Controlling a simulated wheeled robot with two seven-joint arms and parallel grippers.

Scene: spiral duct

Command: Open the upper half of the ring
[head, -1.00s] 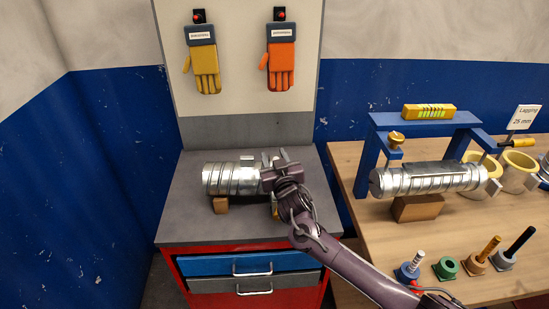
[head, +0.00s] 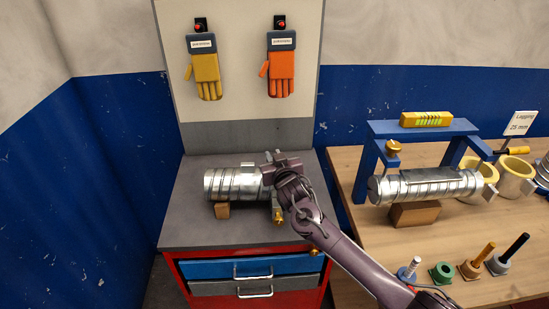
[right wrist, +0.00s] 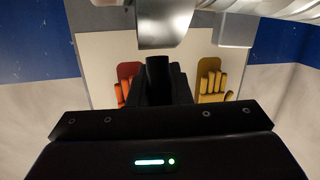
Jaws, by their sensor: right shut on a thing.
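A silver spiral duct (head: 222,184) lies on a wooden block (head: 222,210) on top of the grey cabinet. My right gripper (head: 281,163) is at the duct's right end and hides most of the ring there. The gripper is shut on a metal part, which looks like the ring's upper half; a silver piece (right wrist: 160,24) shows at the fingers (right wrist: 160,72) in the right wrist view. A brass screw (head: 278,217) hangs below the gripper at the ring's lower front. How far the ring stands open is hidden. My left gripper is not in view.
A second duct (head: 430,185) lies on a block under a blue frame (head: 425,127) on the wooden table to the right. Several pegs stand at the table's front. Yellow (head: 206,75) and orange (head: 281,73) gloves hang on the panel behind the cabinet.

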